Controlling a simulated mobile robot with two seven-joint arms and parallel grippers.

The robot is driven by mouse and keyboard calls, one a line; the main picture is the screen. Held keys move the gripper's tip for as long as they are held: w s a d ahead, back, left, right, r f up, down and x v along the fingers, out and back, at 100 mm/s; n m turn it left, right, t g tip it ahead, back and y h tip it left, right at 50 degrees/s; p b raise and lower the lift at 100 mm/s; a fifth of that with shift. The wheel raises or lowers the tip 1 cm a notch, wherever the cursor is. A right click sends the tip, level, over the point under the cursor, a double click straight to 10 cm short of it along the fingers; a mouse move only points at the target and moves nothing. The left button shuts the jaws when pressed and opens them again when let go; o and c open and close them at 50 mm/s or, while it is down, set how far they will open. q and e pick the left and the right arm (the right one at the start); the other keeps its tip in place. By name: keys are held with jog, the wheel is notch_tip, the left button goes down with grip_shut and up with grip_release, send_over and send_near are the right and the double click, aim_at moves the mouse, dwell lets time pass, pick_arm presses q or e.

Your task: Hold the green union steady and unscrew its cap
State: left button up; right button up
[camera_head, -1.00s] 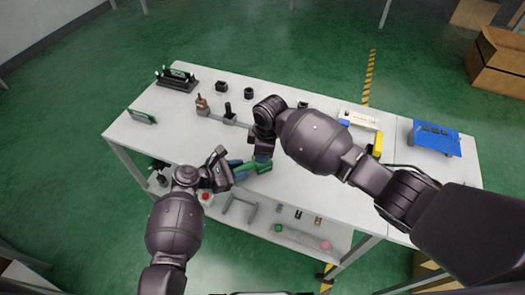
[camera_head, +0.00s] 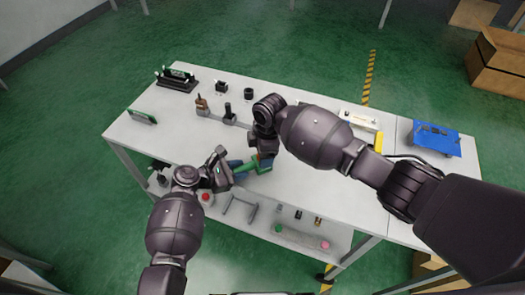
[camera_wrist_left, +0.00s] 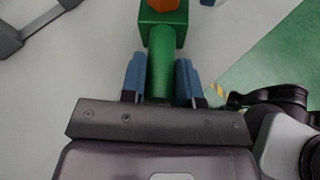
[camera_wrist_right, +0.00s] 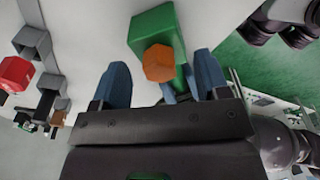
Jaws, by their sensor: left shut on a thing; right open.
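The green union (camera_head: 264,169) has a round green body (camera_wrist_left: 160,62), a square green block (camera_wrist_right: 153,24) and an orange hexagonal cap (camera_wrist_right: 159,63). My left gripper (camera_head: 236,166) is shut on the round body, with a blue finger on each side in the left wrist view (camera_wrist_left: 160,72). My right gripper (camera_wrist_right: 160,66) is open. In the right wrist view its blue fingers stand wide apart on either side of the cap, with a gap on the left. In the head view my right arm partly covers the union, and only a little orange shows.
A red knob (camera_head: 205,197) stands near the table's front edge, beside a grey bracket (camera_head: 240,207). Dark fixtures (camera_head: 228,114) stand behind my grippers. A blue stand (camera_head: 434,138) is at the right.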

jog(key=shift+r, duration=0.1)
jog(key=shift+r, duration=1.4)
jog(key=m, duration=0.5)
jog(key=shift+m+t, duration=0.4)
jog(key=m, duration=0.6)
jog(key=shift+s+m+t, duration=0.1)
jog(key=shift+m+t, duration=0.2)
jog(key=m+h, duration=0.1)
jog(key=m, duration=0.5)
jog(key=shift+a, duration=0.1)
jog(key=m, duration=0.4)
jog(key=shift+m+h, duration=0.3)
jog(key=shift+h, duration=0.1)
jog(key=shift+f, duration=0.1)
